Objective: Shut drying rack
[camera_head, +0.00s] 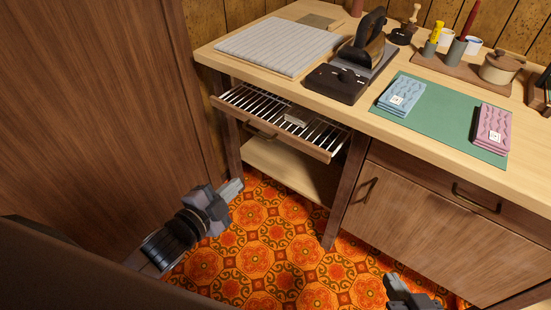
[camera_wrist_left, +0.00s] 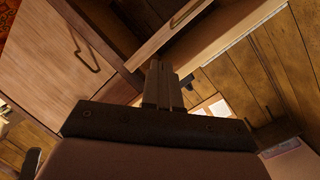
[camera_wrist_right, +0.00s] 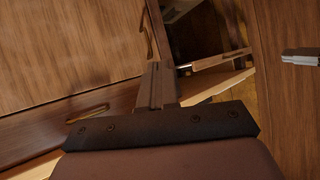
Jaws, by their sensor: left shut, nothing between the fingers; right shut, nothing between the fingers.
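The drying rack (camera_head: 292,142) is a sliding wooden frame with metal bars, pulled out from under the left part of the counter. It has a dark handle (camera_head: 259,131) on its front rail, and a small grey piece (camera_head: 297,118) lies on its bars. My left gripper (camera_head: 236,187) is shut and empty, in front of and below the rack, apart from it. My right gripper (camera_head: 396,284) is shut and empty, low in front of the closed cabinet at the right. The shut fingers also show in the left wrist view (camera_wrist_left: 160,84) and right wrist view (camera_wrist_right: 157,86).
The counter (camera_head: 372,120) holds a ribbed pad (camera_head: 280,46), a dark device (camera_head: 352,70), and blue (camera_head: 401,96) and pink (camera_head: 493,128) folded cloths on a green mat (camera_head: 440,128). A low shelf (camera_head: 285,168) lies below the rack. A large wooden panel (camera_head: 90,100) stands left. Patterned floor (camera_head: 285,240) is open ahead.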

